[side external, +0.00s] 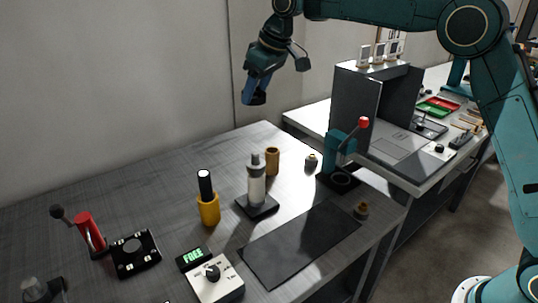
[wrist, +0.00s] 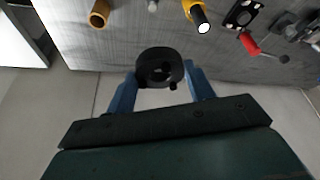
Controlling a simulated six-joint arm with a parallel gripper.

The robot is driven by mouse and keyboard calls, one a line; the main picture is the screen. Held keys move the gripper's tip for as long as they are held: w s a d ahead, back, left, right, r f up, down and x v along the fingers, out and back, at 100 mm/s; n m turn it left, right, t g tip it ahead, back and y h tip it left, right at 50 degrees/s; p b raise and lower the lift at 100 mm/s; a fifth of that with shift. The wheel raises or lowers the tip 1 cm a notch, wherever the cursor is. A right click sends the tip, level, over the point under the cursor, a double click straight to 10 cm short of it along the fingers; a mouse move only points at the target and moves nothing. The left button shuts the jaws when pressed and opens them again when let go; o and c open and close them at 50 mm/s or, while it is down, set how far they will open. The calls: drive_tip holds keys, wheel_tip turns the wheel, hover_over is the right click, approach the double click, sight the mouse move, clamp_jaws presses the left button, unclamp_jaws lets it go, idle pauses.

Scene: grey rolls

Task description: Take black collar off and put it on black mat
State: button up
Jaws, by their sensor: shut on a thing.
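My gripper (side external: 256,88) is raised high above the back of the grey table, near the wall. In the wrist view its two blue fingers (wrist: 161,80) are shut on the black collar (wrist: 160,60), a thick dark ring with a hole. The collar shows as a small dark shape (side external: 259,99) at the fingertips in the side view. The black mat (side external: 300,243) lies flat and bare at the front right of the table. A grey roll (side external: 257,183) stands upright on a dark square base behind the mat, with no collar visible around it.
A yellow holder (side external: 209,210) with a black, white-topped cylinder stands left of the roll. A brown cylinder (side external: 272,161) stands behind it. A teal press with a red knob (side external: 363,123) stands at the right. A small brass piece (side external: 361,210) is beside the mat.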

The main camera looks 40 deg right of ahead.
drive_tip(key=shift+f, duration=6)
drive_tip(key=s+a+f+n+g+y, duration=0.15)
drive_tip(key=s+a+n, duration=0.25)
drive_tip(key=s+n, duration=0.4)
drive_tip(key=n+g, duration=0.5)
drive_tip(key=n, duration=0.5)
hover_over(272, 258)
drive_tip(key=d, duration=0.1)
drive_tip(key=shift+y, duration=0.25)
drive_tip(key=f, duration=1.5)
drive_tip(key=shift+w+d, duration=0.15)
drive_tip(key=shift+w, duration=0.2)
drive_tip(key=shift+f, duration=0.1)
drive_tip(key=shift+f, duration=2.05)
drive_tip(key=shift+f, duration=0.15)
drive_tip(key=o, duration=1.2)
